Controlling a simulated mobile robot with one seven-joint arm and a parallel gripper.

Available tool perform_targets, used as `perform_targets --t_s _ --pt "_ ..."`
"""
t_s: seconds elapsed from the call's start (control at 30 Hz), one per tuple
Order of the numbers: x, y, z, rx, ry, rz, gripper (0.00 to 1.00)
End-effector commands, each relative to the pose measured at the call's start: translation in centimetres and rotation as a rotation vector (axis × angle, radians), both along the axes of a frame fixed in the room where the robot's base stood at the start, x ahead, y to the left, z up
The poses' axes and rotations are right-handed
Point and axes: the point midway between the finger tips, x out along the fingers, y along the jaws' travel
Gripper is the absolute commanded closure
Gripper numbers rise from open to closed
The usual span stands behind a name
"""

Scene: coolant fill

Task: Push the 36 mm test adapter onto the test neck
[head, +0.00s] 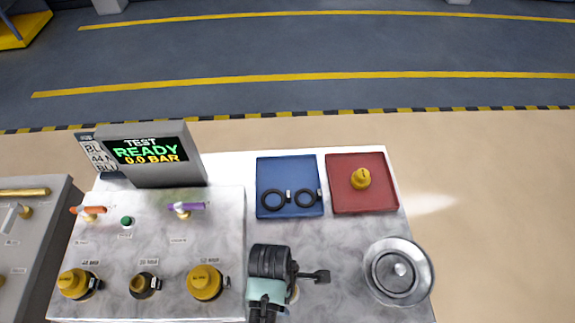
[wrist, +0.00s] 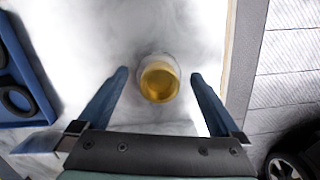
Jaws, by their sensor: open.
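In the wrist view my gripper (wrist: 159,76) is open, with one blue finger on each side of a round brass-coloured piece (wrist: 160,84) with a pale rim. Gaps show on both sides, and I cannot tell whether it is the test neck or an adapter. In the head view my dark and teal wrist hides most of that spot. Yellow round fittings, a left one (head: 76,284), a smaller middle one (head: 144,286) and a right one (head: 204,283), stand on the grey test panel (head: 150,225). Their size labels are too small to read. Another yellow fitting (head: 360,178) is in the red tray (head: 345,205).
A blue tray (head: 288,168) holds two black rings. A round metal dish (head: 378,291) stands at right. The test screen (head: 148,152) reads ready, 0.0 bar. Orange (head: 90,211) and purple (head: 186,207) handles stick up from the panel. The bench edge lies right of the dish.

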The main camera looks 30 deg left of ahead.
Motion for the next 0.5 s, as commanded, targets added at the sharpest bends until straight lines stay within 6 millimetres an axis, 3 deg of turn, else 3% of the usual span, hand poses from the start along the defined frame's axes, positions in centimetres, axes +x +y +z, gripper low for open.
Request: perform_targets --t_s 0.23,0.5 --pt "0.04 -0.01 -0.18 0.001 -0.002 -0.001 0.0" --pt "0.03 0.0 -0.15 0.0 -0.001 0.0 0.49"
